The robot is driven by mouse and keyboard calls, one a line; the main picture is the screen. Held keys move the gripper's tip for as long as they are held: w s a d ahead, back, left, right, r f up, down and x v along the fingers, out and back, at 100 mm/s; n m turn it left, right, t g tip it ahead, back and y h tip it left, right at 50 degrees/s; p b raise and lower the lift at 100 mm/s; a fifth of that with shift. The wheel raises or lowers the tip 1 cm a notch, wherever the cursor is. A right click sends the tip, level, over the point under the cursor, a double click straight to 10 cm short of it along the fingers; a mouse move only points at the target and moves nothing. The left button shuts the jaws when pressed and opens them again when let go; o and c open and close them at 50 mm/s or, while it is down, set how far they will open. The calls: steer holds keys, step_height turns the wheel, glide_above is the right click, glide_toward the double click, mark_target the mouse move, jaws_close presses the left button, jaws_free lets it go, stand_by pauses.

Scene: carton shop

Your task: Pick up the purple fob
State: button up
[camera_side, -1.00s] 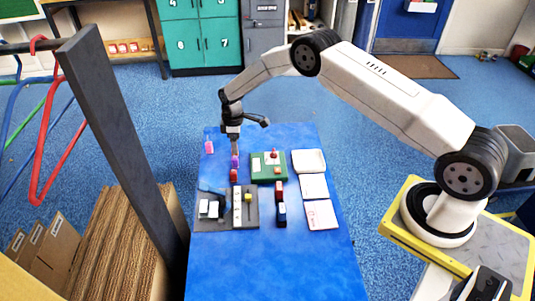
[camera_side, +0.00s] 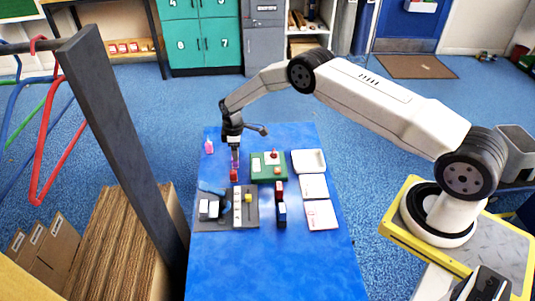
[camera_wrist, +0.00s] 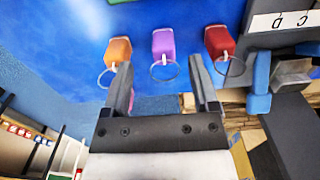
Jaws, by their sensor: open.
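The purple fob (camera_wrist: 163,44) lies on the blue table with its metal ring toward my gripper in the wrist view. It stands between an orange fob (camera_wrist: 118,50) on the left and a red fob (camera_wrist: 219,41) on the right, each with its own ring. My gripper (camera_wrist: 163,82) is open and empty, its fingers spread to either side of the purple fob's line. In the side view my gripper (camera_side: 235,147) points down just above the purple fob (camera_side: 236,161). The red fob (camera_side: 233,175) lies nearer the camera. The orange fob cannot be made out there.
A green board (camera_side: 257,176) with a red knob and a white tray (camera_side: 296,159) lie right of the fobs. A grey fixture (camera_side: 233,222) and dark blocks (camera_side: 281,209) stand nearer the camera. A pink item (camera_side: 209,147) is at the left. The table's near part is clear.

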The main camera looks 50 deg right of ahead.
steer(key=shift+f, duration=0.15)
steer(key=shift+s+a+f, duration=0.1)
steer(key=shift+a+f, duration=0.1)
steer(key=shift+f, duration=2.2)
steer(key=shift+c, duration=0.2)
jaws_close()
